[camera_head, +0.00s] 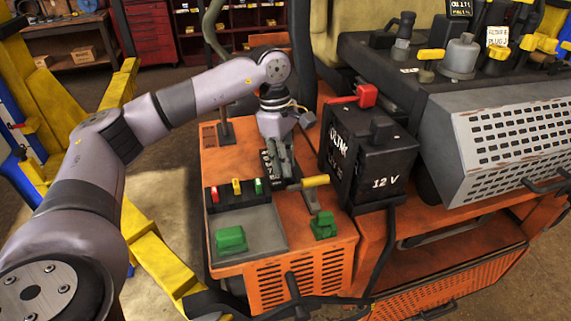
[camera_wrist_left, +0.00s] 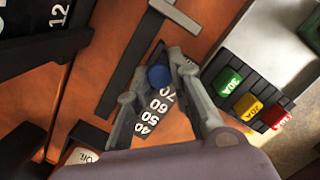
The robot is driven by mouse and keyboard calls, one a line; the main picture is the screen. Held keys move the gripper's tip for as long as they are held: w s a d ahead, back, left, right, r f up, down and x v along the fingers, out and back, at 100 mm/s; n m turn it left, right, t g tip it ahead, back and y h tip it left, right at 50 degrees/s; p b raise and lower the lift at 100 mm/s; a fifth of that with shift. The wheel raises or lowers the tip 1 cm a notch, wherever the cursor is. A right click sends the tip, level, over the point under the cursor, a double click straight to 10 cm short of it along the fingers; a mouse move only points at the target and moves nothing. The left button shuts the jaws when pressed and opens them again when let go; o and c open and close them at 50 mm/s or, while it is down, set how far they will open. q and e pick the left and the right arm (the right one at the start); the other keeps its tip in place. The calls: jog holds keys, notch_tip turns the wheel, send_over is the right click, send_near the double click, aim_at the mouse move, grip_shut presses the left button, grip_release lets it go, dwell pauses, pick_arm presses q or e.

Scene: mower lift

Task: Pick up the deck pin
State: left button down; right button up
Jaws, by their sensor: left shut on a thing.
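A round blue knob, apparently the top of the deck pin (camera_wrist_left: 158,77), sits between the fingertips of my left gripper (camera_wrist_left: 160,73) in the left wrist view. The fingers close around the knob, and its lower part is hidden. It is over a black scale plate (camera_wrist_left: 152,113) marked with white numbers from 40 to 70. In the head view my left gripper (camera_head: 280,168) points down at the orange deck beside that plate (camera_head: 267,168). The pin cannot be made out there behind the fingers. My right gripper is not in view.
A black 12 V battery box (camera_head: 368,155) with a red terminal cap stands close right of the gripper. A black holder (camera_head: 238,197) with red, yellow and green fuses lies in front. A yellow-handled lever (camera_head: 314,181) and a green block (camera_head: 323,226) stand nearby.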

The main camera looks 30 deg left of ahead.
pick_arm(q)
notch_tip(320, 180, up, 20)
jog(key=shift+f, duration=0.15)
dwell(0.6)
